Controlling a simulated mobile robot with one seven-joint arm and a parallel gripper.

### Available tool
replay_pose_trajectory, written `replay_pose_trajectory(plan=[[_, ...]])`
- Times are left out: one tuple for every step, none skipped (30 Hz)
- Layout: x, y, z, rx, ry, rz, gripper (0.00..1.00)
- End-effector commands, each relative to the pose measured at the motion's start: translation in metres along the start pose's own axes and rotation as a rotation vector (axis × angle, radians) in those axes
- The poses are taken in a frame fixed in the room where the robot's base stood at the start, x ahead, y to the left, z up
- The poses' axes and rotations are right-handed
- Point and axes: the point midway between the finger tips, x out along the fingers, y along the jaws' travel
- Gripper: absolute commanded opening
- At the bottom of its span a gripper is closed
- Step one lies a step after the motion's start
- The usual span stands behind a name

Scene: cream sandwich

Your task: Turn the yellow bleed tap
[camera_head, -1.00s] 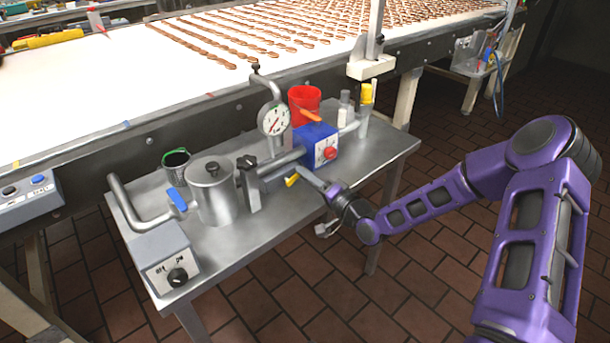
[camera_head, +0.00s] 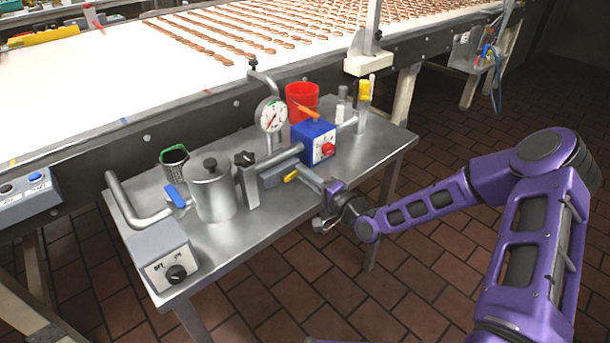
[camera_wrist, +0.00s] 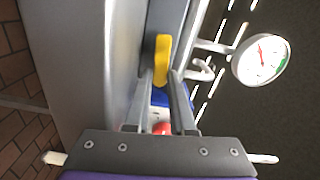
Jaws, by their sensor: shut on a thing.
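The yellow bleed tap (camera_head: 290,176) is a small lever under the steel pipe, left of the blue pump box (camera_head: 318,140). It also shows in the wrist view (camera_wrist: 162,58), at the ends of my two grey fingers. My gripper (camera_head: 300,177) reaches in from the right, low over the table, with its fingers one on each side of the lever. In the wrist view my gripper (camera_wrist: 163,82) is shut on the yellow tap. The far end of the lever shows past the fingertips; its pivot is hard to make out.
The dial gauge (camera_head: 271,115) stands on the pipe above the tap. A steel pot (camera_head: 213,194) is to the left, and a red bucket (camera_head: 302,98) is behind. The front of the steel table (camera_head: 270,240) is bare. A conveyor (camera_head: 150,70) runs behind.

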Motion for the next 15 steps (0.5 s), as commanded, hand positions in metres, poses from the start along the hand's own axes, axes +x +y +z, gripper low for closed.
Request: replay_pose_trajectory(plan=[[-0.0004,0.0008,0.0007,0.000,-0.002,0.002,0.26],[-0.0004,0.0008,0.0007,0.000,-0.002,0.002,0.31],[-0.0004,0.0007,0.0007,0.000,-0.001,0.002,0.39],[-0.0003,0.0007,0.0006,-0.001,-0.001,0.002,0.44],[-0.0003,0.0006,0.0006,-0.001,-0.001,0.002,0.49],[-0.0003,0.0007,0.0005,-0.001,-0.001,0.002,0.53],[-0.0003,0.0008,0.0005,-0.001,-0.001,0.002,0.53],[-0.0003,0.0009,0.0004,-0.001,-0.001,0.002,0.53],[-0.0004,0.0011,0.0004,-0.001,-0.001,0.003,0.53],[-0.0004,0.0013,0.0004,-0.001,-0.001,0.003,0.53],[-0.0004,0.0014,0.0003,-0.001,-0.001,0.003,0.53],[-0.0004,0.0016,0.0003,-0.001,-0.001,0.003,0.53],[-0.0004,0.0017,0.0003,0.000,-0.001,0.004,0.53],[-0.0005,0.0018,0.0002,0.000,0.000,0.004,0.53],[-0.0005,0.0019,0.0002,0.000,0.000,0.004,0.53]])
